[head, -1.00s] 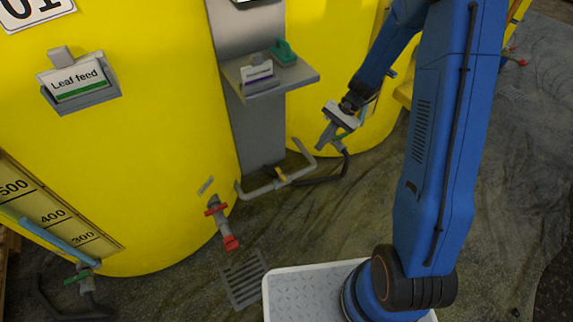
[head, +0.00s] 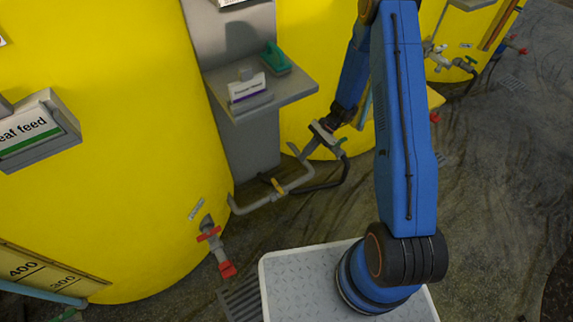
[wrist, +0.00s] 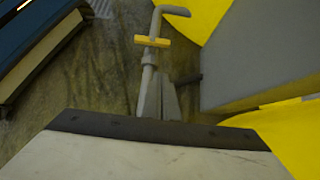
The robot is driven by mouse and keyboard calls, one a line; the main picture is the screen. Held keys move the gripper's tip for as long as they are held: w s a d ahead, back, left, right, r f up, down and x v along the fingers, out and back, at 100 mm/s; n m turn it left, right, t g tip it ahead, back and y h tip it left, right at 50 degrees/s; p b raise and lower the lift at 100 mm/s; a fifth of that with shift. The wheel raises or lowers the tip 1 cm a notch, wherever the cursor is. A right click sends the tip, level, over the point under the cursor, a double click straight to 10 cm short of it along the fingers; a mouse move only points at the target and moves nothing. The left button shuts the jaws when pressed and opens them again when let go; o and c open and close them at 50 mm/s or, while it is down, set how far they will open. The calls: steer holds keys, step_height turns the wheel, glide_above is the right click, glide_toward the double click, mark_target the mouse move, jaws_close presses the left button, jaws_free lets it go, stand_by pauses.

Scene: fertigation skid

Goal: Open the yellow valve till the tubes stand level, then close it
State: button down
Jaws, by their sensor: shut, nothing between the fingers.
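The yellow valve handle (head: 277,185) sits midway on a grey pipe (head: 252,203) low between the two yellow tanks. In the wrist view the yellow handle (wrist: 152,41) lies across the pipe, beyond my fingertips. My gripper (head: 308,154) is shut and empty, just right of the pipe's right end. In the wrist view the shut fingers (wrist: 160,98) point toward the pipe and appear apart from the handle. A pale blue tube (head: 45,291) shows partly on the left tank's scale. Another pale blue tube (head: 366,108) is mostly hidden behind my arm. I cannot read their levels.
A grey shelf (head: 290,95) with a label holder and green object juts out above the pipe. A red-handled outlet (head: 209,233) stands left of it. A floor grate (head: 240,302) lies below.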

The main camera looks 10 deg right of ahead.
mark_target(278, 188)
steer(key=a+r+x, duration=0.2)
steer(key=x, duration=1)
steer(key=shift+s+f, duration=0.2)
steer(key=shift+s, duration=0.25)
